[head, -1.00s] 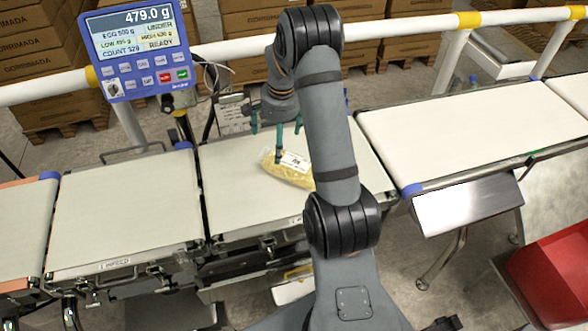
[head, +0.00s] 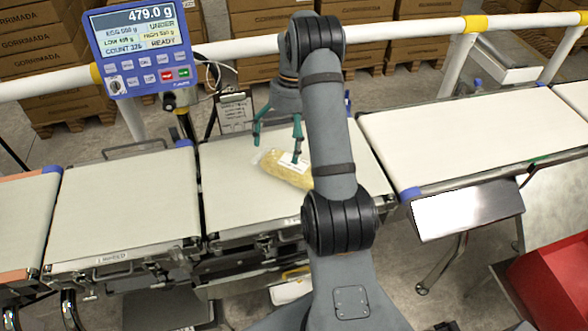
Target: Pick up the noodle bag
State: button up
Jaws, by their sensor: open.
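The noodle bag (head: 282,170) is a clear bag with yellow contents and a white label. It lies on the middle weighing belt (head: 230,205), and its right end is hidden behind my arm. My gripper (head: 276,149) has green fingers, set apart and open. It is over the bag, with one finger to the left of the bag's far end and the other in front of the label in the picture. I cannot tell whether a finger touches the bag.
A display (head: 140,48) reading 479.0 g stands at the back left. A white rail (head: 235,47) runs behind the belts. The infeed belt (head: 120,210) on the left and outfeed belt (head: 470,135) on the right are clear. A red bin (head: 550,275) is at lower right.

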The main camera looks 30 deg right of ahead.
aim_at(281, 160)
jog(key=shift+x, duration=1)
jog(key=x, duration=0.1)
jog(key=p+x, duration=0.1)
jog(key=x, duration=0.1)
jog(key=p+x, duration=0.1)
jog(key=x, duration=0.1)
jog(key=shift+s+r, duration=0.1)
jog(key=shift+s, duration=0.2)
jog(key=shift+f, duration=0.35)
jog(key=c, duration=1.3)
jog(key=shift+c, duration=0.9)
jog(key=shift+w+r, duration=0.1)
jog(key=shift+r, duration=0.05)
